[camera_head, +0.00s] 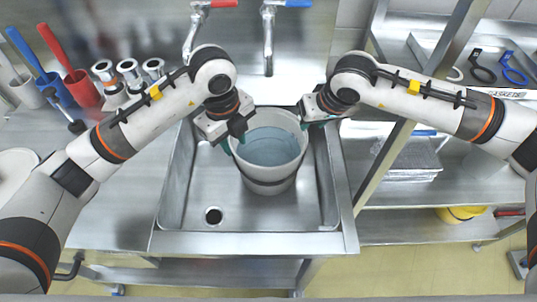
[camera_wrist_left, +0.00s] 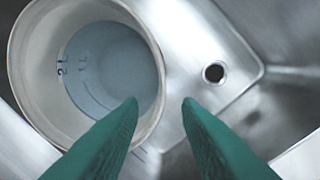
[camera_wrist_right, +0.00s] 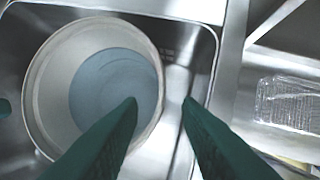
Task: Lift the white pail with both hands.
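The white pail (camera_head: 270,172) stands upright in the steel sink (camera_head: 222,190), with bluish liquid inside. Its rim and inner wall also show in the left wrist view (camera_wrist_left: 35,70) and the right wrist view (camera_wrist_right: 50,95). My left gripper (camera_head: 232,142) is open at the pail's left rim; in its wrist view one finger (camera_wrist_left: 160,102) overlaps the pail and the other is over the sink. My right gripper (camera_head: 305,122) is open at the right rim; its fingertips (camera_wrist_right: 160,102) lie on either side of the rim in view. Whether either gripper touches the pail I cannot tell.
Two taps, red-handled (camera_head: 195,25) and blue-handled (camera_head: 268,35), stand behind the sink. Cups with brushes (camera_head: 80,90) and several metal-topped items are on the left counter. A shelf (camera_head: 480,195) with a clear package (camera_head: 410,155) is at right. The sink's front, near the drain (camera_head: 213,215), is clear.

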